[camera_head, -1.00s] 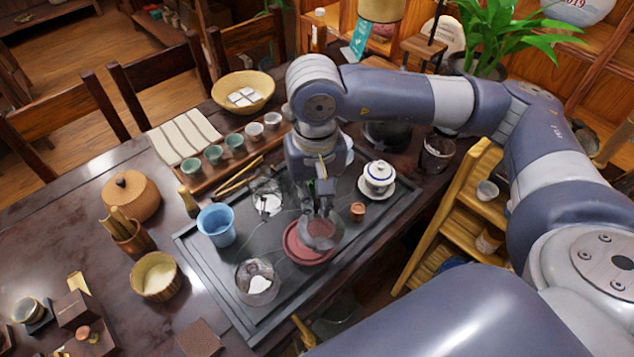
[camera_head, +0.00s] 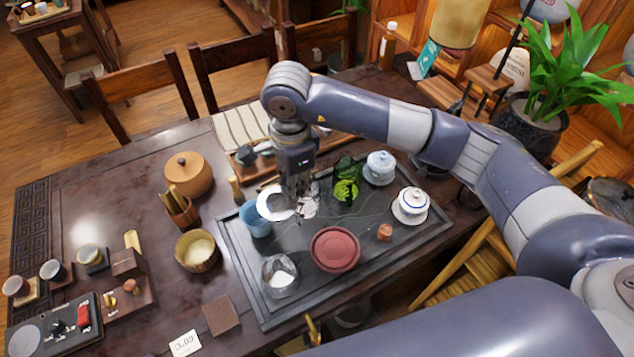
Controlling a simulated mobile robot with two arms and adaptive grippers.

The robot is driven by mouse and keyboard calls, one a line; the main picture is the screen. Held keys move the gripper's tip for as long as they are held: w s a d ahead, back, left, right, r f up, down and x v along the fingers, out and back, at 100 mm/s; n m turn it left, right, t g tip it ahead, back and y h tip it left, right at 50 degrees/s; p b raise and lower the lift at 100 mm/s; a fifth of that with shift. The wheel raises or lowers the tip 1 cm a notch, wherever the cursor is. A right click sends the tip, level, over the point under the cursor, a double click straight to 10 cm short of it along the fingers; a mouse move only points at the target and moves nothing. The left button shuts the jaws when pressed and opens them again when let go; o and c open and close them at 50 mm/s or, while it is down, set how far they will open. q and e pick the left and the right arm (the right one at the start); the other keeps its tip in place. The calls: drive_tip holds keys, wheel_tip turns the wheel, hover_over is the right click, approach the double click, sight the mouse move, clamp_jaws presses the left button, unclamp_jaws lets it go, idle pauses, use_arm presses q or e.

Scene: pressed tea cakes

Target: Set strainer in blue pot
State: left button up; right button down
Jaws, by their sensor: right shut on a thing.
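The strainer (camera_head: 268,204) is a round, pale disc with a bright rim. My right gripper (camera_head: 297,212) points down and is shut on its right side. The strainer is held tilted over the tray and overlaps the upper right rim of the blue pot (camera_head: 255,224) in the view. Whether it touches the pot I cannot tell. The blue pot stands upright at the left side of the dark tea tray (camera_head: 390,246), its mouth partly hidden by the strainer. My left gripper is not in view.
A glass vessel (camera_head: 280,275) stands in front of the pot; another clear glass piece (camera_head: 310,206) is beside my gripper. A red round dish (camera_head: 335,249), a green glass (camera_head: 346,187) and a lidded white cup (camera_head: 411,203) are to the right. A wooden bowl (camera_head: 197,251) is left.

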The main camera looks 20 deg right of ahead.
sight(277, 196)
drive_tip(key=a+m, duration=0.1)
drive_tip(key=w+a+m+p, duration=0.1)
drive_tip(key=m, duration=0.1)
drive_tip(key=a+r+m+p, duration=0.1)
drive_tip(key=m, duration=0.1)
drive_tip(key=shift+w+a, duration=0.15)
drive_tip(key=shift+a, duration=0.2)
use_arm(q)
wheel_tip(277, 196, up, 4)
drive_tip(key=p, duration=0.2)
use_arm(e)
drive_tip(key=a+m, duration=0.2)
drive_tip(key=m, duration=0.1)
drive_tip(key=shift+w+f, duration=0.2)
drive_tip(key=shift+w, duration=0.05)
use_arm(q)
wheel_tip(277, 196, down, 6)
drive_tip(key=b, duration=0.6)
drive_tip(key=shift+b, duration=0.35)
use_arm(e)
wheel_tip(277, 196, down, 9)
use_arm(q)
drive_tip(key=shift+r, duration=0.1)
use_arm(e)
drive_tip(key=shift+r, duration=0.1)
drive_tip(key=c, duration=1)
unclamp_jaws()
drive_tip(key=shift+r, duration=0.1)
